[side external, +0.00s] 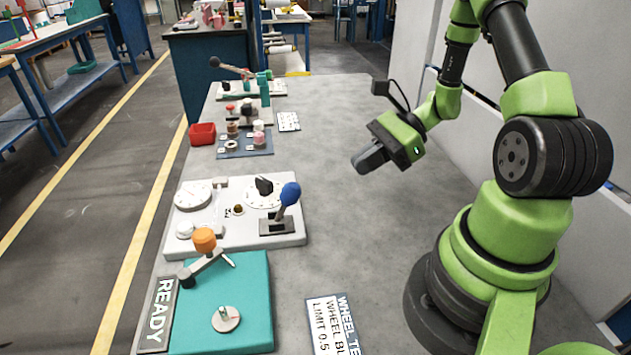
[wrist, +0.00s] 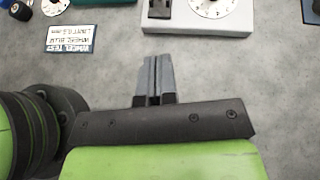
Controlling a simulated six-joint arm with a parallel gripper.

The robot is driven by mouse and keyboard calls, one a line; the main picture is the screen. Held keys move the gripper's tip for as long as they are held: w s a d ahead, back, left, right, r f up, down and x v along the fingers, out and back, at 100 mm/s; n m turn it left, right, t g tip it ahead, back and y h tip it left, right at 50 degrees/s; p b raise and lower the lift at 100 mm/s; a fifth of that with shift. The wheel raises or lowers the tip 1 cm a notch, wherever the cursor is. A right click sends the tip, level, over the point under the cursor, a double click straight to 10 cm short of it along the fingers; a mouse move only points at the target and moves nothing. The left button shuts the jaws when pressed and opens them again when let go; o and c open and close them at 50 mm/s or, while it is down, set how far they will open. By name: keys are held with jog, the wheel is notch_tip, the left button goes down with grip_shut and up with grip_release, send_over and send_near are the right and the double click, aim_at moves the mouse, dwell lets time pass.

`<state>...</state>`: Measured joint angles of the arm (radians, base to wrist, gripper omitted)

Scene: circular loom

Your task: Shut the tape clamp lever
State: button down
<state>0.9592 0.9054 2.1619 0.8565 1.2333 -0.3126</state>
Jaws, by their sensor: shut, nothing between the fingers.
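My gripper (side external: 368,158) is shut and empty, held above bare bench to the right of the devices in the side view. In the wrist view its two grey fingers (wrist: 157,68) lie together. No label for the tape clamp is readable. A lever with a dark ball knob (side external: 215,62) rises on a green-post device (side external: 264,88) at the back. A blue-knobbed lever (side external: 289,195) stands upright on the grey-white panel (side external: 228,243). An orange-knobbed arm (side external: 205,240) sits on the teal base (side external: 245,290) in front. My gripper touches none of them.
The bench (side external: 370,240) is clear below and around my gripper. A wheel test card (side external: 325,325) lies at the front and shows in the wrist view (wrist: 65,40). A red bin (side external: 202,134) and a dark tray (side external: 245,145) with small parts stand further back.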

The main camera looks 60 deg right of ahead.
aim_at(288, 203)
jog(key=x, duration=0.6)
jog(key=shift+s, duration=0.1)
jog(key=a, duration=0.1)
jog(key=w+a, duration=0.2)
jog(key=shift+w+a+r, duration=0.2)
jog(key=shift+w+r, duration=0.05)
jog(key=shift+r, duration=0.1)
jog(key=shift+r, duration=0.1)
jog(key=shift+w+a+r+g+h, duration=0.35)
jog(key=shift+w+a+r+h, duration=0.1)
jog(key=shift+w+a, duration=0.25)
jog(key=shift+w+a+r+g+h, duration=0.35)
jog(key=shift+w+a+r, duration=0.1)
jog(key=shift+w+a, duration=0.25)
jog(key=shift+w+a+r+g+h, duration=0.3)
jog(key=shift+w+a+r+h, duration=0.15)
jog(key=shift+w+a, duration=1.15)
